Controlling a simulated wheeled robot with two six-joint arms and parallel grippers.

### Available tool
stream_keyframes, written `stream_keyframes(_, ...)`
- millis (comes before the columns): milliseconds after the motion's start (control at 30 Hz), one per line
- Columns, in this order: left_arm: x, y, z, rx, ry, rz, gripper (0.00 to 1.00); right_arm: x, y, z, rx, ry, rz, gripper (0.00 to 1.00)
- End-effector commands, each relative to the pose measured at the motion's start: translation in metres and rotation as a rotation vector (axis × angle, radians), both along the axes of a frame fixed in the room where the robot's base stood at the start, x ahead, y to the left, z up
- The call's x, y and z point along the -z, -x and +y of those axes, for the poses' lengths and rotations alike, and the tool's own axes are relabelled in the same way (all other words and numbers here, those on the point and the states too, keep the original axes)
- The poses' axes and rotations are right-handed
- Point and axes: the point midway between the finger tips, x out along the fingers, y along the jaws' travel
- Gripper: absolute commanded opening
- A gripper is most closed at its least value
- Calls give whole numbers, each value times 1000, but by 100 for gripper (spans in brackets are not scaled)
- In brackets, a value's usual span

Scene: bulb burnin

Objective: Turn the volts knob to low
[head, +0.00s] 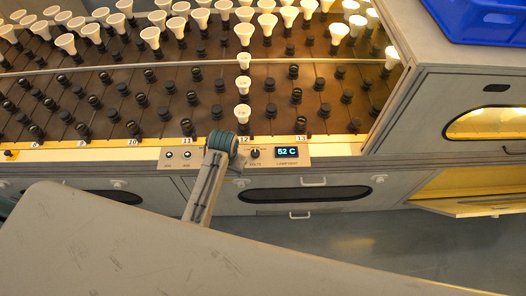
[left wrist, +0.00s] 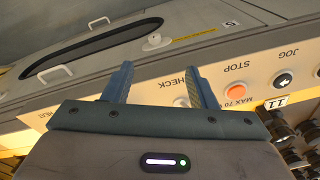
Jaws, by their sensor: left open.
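My right gripper is not in view.
In the left wrist view, a STOP button (left wrist: 238,92) and a JOG button (left wrist: 284,80) lie right of the fingers. A rack of bulbs and sockets (head: 190,85) rises behind the strip. Drawer fronts with a handle (head: 313,182) are below it. A blue crate (head: 485,22) stands upper right.

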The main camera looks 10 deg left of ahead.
Motion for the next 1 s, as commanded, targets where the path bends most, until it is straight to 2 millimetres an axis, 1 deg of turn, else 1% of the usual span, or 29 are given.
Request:
stream_keyframes(33, -7, -11, -6, 6, 5, 8, 52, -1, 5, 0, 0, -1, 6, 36)
stream_keyframes(167, -29, -35, -18, 24, 14, 30, 52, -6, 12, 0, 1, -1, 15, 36)
stream_keyframes(300, -59, -63, -35, 49, 24, 56, 52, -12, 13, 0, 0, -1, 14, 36)
stream_keyframes(400, -80, -80, -46, 68, 30, 76, 52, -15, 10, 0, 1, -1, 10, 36)
stream_keyframes(533, -96, -92, -54, 83, 32, 93, 52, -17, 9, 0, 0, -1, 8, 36)
stream_keyframes(633, -95, -94, -56, 88, 32, 99, 52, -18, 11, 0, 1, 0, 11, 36)
stream_keyframes(767, -80, -93, -55, 88, 32, 102, 52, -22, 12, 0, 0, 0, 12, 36)
stream_keyframes(1000, -33, -93, -56, 88, 33, 102, 52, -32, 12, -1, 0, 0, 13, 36)
